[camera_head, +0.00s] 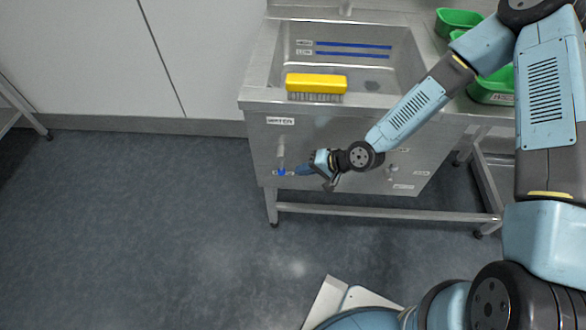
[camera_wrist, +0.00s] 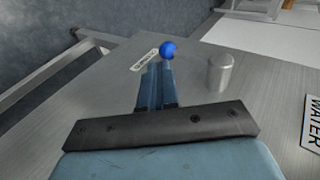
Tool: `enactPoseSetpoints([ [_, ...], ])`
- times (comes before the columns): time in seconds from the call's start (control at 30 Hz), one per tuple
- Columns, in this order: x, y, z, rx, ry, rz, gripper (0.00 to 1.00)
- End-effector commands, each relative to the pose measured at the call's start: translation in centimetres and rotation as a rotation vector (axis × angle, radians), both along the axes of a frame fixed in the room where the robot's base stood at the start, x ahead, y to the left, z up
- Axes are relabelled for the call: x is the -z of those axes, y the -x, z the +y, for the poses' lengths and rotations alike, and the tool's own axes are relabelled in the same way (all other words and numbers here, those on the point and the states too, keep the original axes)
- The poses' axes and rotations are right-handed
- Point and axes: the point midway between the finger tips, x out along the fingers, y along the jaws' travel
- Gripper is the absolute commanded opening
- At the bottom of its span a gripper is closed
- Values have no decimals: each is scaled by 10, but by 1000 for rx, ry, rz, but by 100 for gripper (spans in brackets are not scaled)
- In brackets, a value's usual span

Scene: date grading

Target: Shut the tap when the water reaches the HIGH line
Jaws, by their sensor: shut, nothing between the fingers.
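A steel sink (camera_head: 257,75) has two blue lines on its back inner wall, the HIGH line (camera_head: 354,45) above the LOW line (camera_head: 353,54). The drain shows at the basin floor; I cannot make out a water surface. On the front panel, below a WATER label (camera_head: 280,121), is a lever with a blue knob (camera_head: 281,172), which also shows in the wrist view (camera_wrist: 168,50). My gripper (camera_head: 303,170) is shut and empty, just right of the knob. In the wrist view its fingertips (camera_wrist: 158,72) end close by the knob; I cannot tell whether they touch.
A yellow brush (camera_head: 316,83) lies at the sink's front edge. Green trays (camera_head: 458,20) stand on the counter at right. A short metal cylinder (camera_wrist: 219,75) stands out from the panel near the knob. A leg rail (camera_head: 380,212) runs below. The floor at left is clear.

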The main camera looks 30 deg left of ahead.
Motion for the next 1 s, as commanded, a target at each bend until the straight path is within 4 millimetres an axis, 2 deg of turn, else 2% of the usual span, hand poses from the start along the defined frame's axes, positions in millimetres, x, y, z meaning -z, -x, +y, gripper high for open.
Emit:
enactPoseSetpoints([
  [0.2,-18,-7,-28,2,0,0,0],
  [0.5,-39,-13,-59,-1,-1,0,0],
  [0.7,-48,-16,-72,-2,-1,0,0],
  [1.0,-51,-16,-77,-4,-1,0,0],
])
